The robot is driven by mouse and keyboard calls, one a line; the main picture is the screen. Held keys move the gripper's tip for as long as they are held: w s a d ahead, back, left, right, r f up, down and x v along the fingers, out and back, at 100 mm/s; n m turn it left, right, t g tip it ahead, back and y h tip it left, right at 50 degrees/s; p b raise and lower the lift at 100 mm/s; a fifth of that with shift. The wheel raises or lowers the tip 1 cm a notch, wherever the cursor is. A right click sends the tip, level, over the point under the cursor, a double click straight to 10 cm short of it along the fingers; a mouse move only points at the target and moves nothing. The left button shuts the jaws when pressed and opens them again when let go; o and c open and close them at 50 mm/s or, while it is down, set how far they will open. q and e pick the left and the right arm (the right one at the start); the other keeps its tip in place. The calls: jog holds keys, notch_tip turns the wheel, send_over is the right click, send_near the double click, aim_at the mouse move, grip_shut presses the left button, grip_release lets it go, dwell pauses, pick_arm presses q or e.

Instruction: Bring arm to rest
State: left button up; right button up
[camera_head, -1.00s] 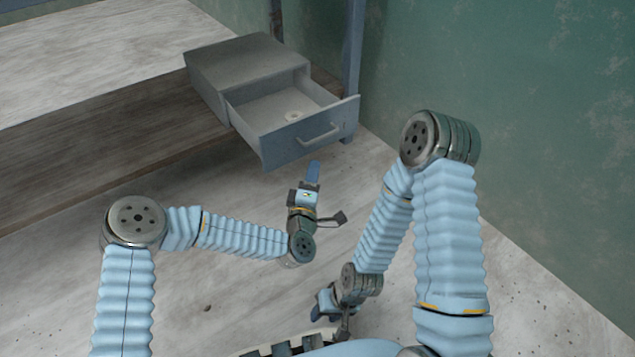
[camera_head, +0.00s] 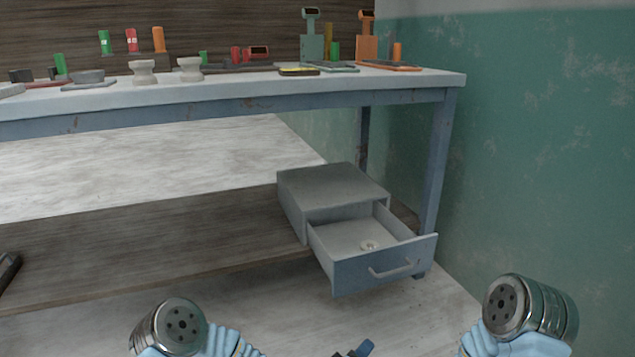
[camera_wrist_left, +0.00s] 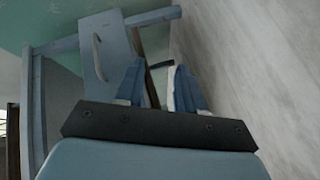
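My left gripper (camera_head: 358,350) just shows at the bottom edge of the head view, its blue fingertip in front of and below the open drawer, apart from it. In the left wrist view its two blue fingers (camera_wrist_left: 158,88) stand apart with nothing visible held between them. My left arm's elbow joint shows at the bottom left of the head view and my right arm's elbow at the bottom right. My right gripper is out of view.
A grey drawer unit (camera_head: 330,185) on the low shelf has its drawer (camera_head: 362,270) pulled open, with a small pale round piece (camera_head: 369,246) inside. Its handle shows in the left wrist view. A workbench (camera_head: 240,92) carries several tools and pots. A green wall (camera_head: 540,150) stands right.

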pick_arm(q)
jog(key=s+a+f+m+g+y, duration=0.25)
jog(key=s+a+f+g, duration=0.4)
jog(key=s+a, duration=0.5)
jog(key=s+a+f+m+g+y, duration=0.25)
jog(key=s+a+f+g, duration=0.35)
jog(key=s+a, duration=0.6)
notch_tip(320, 180, up, 16)
jog(key=t+p, duration=0.1)
jog(key=p, duration=1.6)
jog(key=shift+s+a+n+p, duration=0.2)
jog(key=shift+n+p, duration=0.1)
jog(key=shift+p, duration=0.1)
